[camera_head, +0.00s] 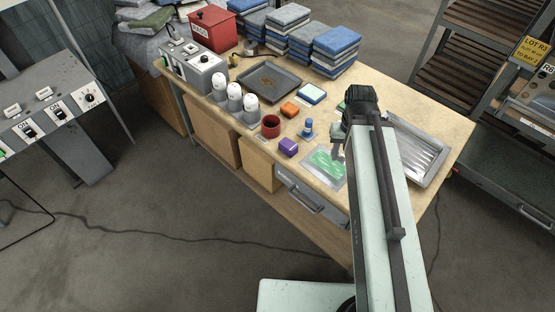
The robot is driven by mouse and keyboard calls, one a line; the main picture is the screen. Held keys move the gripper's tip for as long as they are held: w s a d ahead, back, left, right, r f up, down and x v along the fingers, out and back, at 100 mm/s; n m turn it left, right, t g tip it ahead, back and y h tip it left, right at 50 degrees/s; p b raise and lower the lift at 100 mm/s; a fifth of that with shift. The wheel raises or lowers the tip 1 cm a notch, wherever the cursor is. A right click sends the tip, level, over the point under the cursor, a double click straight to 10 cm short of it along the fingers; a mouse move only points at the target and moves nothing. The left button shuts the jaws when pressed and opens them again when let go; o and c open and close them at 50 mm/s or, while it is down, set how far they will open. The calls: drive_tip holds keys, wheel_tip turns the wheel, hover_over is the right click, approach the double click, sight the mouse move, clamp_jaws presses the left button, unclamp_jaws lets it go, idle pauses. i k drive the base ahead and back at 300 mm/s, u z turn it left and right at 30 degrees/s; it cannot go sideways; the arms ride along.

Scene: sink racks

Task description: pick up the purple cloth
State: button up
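A small purple item (288,147), block-like and folded-looking, sits near the front edge of the wooden table. It is the only purple thing I can make out. My gripper (338,154) is to its right, pointing down over or beside a clear tray with a green thing (325,165). The gripper is apart from the purple item. Its fingers are too small and partly hidden by my arm to tell whether they are open or shut.
Around the purple item are a red cup (270,127), a small blue object (307,130) and an orange block (289,109). White-capped bottles (235,98), a dark tray (266,84) and blue cloth stacks (335,50) stand farther back. A metal tray (433,173) lies right.

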sight(287, 147)
drive_tip(key=u, duration=0.8)
drive_tip(key=k, duration=1.2)
drive_tip(key=u, duration=1.35)
drive_tip(key=i, duration=1.9)
drive_tip(key=z, duration=0.45)
drive_tip(key=i, duration=0.65)
drive_tip(key=z, duration=0.8)
drive_tip(key=i, duration=0.6)
drive_tip(key=u, duration=0.2)
drive_tip(key=k, duration=0.55)
drive_tip(key=z, duration=0.2)
drive_tip(key=i, duration=0.45)
drive_tip(key=u, duration=0.1)
